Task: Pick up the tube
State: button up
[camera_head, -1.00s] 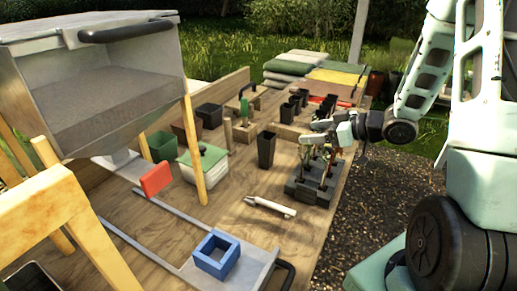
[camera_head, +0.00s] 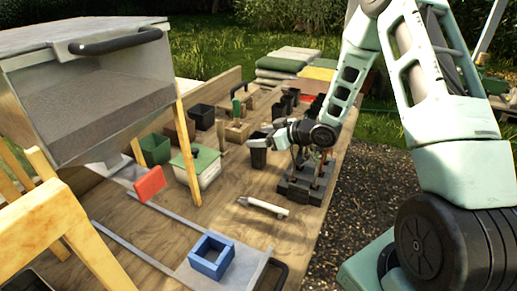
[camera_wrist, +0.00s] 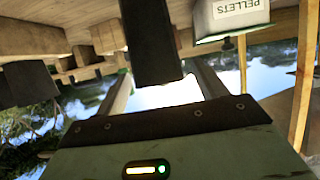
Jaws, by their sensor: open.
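A tall black tube-shaped pot (camera_head: 259,157) stands upright on the wooden table, its top partly hidden by my gripper in the head view. My gripper (camera_head: 257,139) is at its upper end, reaching in from the right. In the wrist view, which is upside down, the black tube (camera_wrist: 151,40) shows large between the two spread fingers of my gripper (camera_wrist: 163,78). The jaws are open. I cannot tell whether either finger touches the tube.
A dark tray (camera_head: 302,190) with several seedlings stands under my wrist. A white tool (camera_head: 263,207) lies in front, with a blue square frame (camera_head: 212,256) nearer. A green-lidded tub (camera_head: 207,171) stands left. More black pots (camera_head: 287,101) stand behind.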

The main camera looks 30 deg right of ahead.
jog(key=shift+w+a+f, duration=0.25)
jog(key=shift+w+a, duration=0.1)
jog(key=shift+w, duration=0.2)
jog(key=c, duration=1)
jog(key=shift+c, duration=0.2)
jog(key=shift+r, duration=0.1)
